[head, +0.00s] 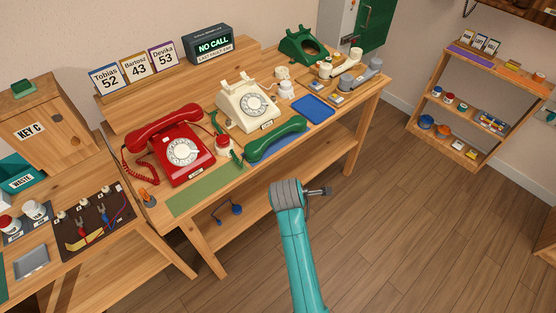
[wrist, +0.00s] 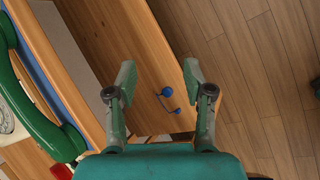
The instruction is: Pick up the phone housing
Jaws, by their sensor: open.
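A green phone housing (head: 303,45) sits at the back right of the workbench, with a dark opening in its front. A cream phone (head: 246,103) without a handset on it stands mid-bench. A red phone (head: 180,150) with its handset on top stands to its left. A loose green handset (head: 276,140) lies near the bench's front edge; it also shows at the left of the wrist view (wrist: 35,115). My gripper (head: 320,191) is in front of the bench, apart from all the phones. In the wrist view its fingers (wrist: 158,78) are spread and empty.
A blue tray (head: 314,109) and a green mat (head: 198,190) lie along the bench front. Several small parts and jars crowd the bench's right end. A blue item (head: 236,209) lies on the lower shelf. The wooden floor (head: 400,220) to the right is clear.

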